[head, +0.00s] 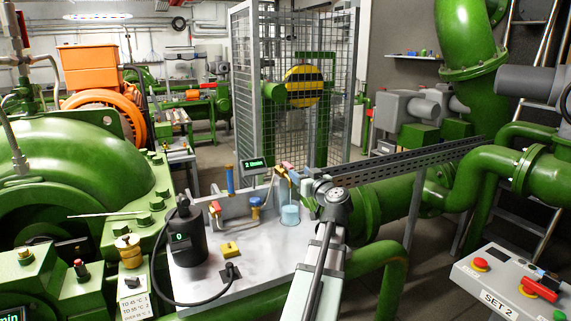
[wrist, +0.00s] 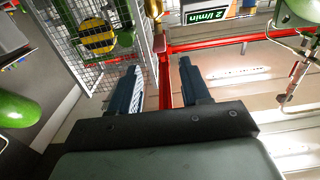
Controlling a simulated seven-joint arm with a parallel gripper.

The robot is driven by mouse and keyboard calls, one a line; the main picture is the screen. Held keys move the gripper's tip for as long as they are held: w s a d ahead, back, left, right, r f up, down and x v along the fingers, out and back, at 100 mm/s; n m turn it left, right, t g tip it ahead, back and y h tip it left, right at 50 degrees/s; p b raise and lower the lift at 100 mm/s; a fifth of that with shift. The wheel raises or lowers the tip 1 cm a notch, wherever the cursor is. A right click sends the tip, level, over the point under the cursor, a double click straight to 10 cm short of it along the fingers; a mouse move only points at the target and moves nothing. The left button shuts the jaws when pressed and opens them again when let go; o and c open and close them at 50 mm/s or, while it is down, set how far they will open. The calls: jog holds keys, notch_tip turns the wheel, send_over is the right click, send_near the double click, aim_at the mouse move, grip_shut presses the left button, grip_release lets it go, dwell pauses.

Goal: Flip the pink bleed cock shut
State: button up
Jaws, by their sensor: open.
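My gripper (head: 294,177) is over the right back part of the grey bench plate (head: 245,235) in the head view. In the wrist view its two dark blue fingers (wrist: 160,90) stand apart, with nothing held between them. A red upright bar runs behind the gap between the fingers. A small pinkish-red handle (head: 215,207) on a brass fitting sits at the left back of the plate, clear of the gripper.
A green-lit display (head: 254,164) stands behind the plate. A wire cage (head: 300,90) stands behind. Green pipes flank the plate.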

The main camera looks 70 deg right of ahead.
aim_at(286, 162)
jog(key=x, duration=1.2)
jog(key=shift+f, duration=0.1)
grip_shut()
dwell(0.4)
